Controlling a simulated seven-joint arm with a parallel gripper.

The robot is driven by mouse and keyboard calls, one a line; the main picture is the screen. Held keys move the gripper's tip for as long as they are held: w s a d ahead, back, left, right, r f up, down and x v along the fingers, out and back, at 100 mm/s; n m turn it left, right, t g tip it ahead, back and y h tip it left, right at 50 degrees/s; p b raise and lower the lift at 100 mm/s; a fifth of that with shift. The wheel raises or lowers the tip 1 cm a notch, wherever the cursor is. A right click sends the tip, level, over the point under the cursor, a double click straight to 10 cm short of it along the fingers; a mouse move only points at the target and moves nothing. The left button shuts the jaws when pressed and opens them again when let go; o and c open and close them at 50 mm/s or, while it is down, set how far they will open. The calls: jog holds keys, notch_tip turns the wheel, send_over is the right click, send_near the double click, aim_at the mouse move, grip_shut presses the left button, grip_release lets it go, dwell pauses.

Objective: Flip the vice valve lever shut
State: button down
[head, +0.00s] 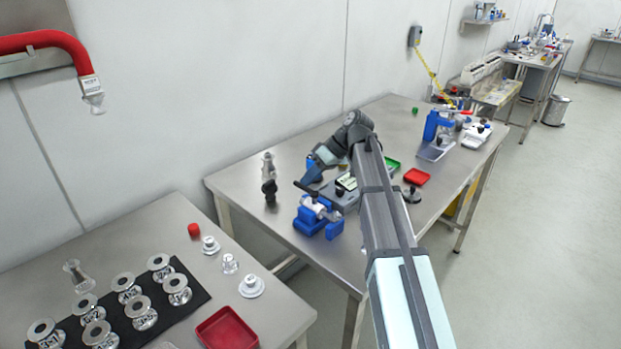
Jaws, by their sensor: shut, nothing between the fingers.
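The blue vice (320,224) stands near the front left corner of the middle steel table. A small metallic valve (318,208) sits in its jaws. A dark lever (304,188) sticks out from the top of the valve toward the upper left, looking roughly level. My gripper (309,180) points down and left just above the lever, shut and empty. Its tip is very close to the lever; I cannot tell whether they touch. My arm crosses the table to the right of the vice.
A grey device with a display (346,182) stands just right of the vice. A metal fitting with a black base (269,186) stands left. The front left table holds several flanged metal parts on a black mat (193,294).

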aim_at(296, 184)
jog(key=shift+s+a, duration=0.1)
jog(key=shift+a, duration=0.3)
jog(key=shift+s+a, duration=1.3)
jog(key=shift+a, duration=0.2)
jog(key=shift+s+a, duration=0.2)
jog(key=shift+s, duration=0.3)
jog(key=shift+s+a, duration=0.2)
jog(key=shift+s, duration=0.25)
jog(key=shift+s+n+g, duration=0.55)
jog(key=shift+n+g, duration=0.25)
jog(key=shift+n, duration=0.3)
jog(key=shift+w, duration=0.1)
